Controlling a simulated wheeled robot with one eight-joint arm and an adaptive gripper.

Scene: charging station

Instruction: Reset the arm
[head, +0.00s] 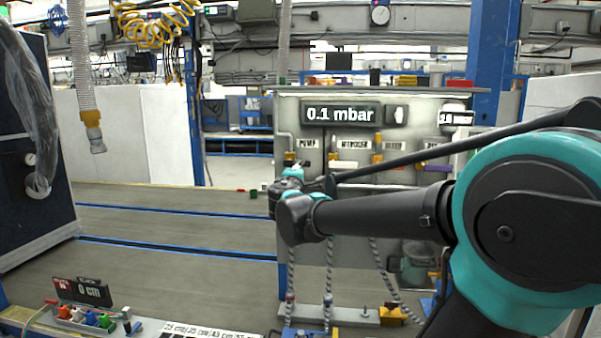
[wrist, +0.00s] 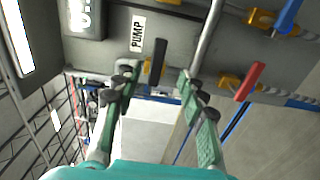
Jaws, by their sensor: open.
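My gripper (wrist: 157,82) is open, with its two green fingers apart and nothing seen held between them. In the head view my arm reaches from the right to the front of the grey gas panel (head: 450,103), and the teal wrist hides part of it. In the wrist view a black-handled valve (wrist: 157,58) shows near and between the fingertips, below the PUMP label (wrist: 137,34). I see no contact with it. A red valve handle (wrist: 249,82) and a blue one (wrist: 288,16) lie to the right.
The panel's display (head: 340,114) reads 0.1 mbar. Striped hoses (head: 328,265) hang below my forearm. A small display (head: 82,291) reading 0 cm stands at the front left, beside coloured connectors (head: 90,318). A dark cabinet (head: 40,205) stands at the left. The grey floor between is clear.

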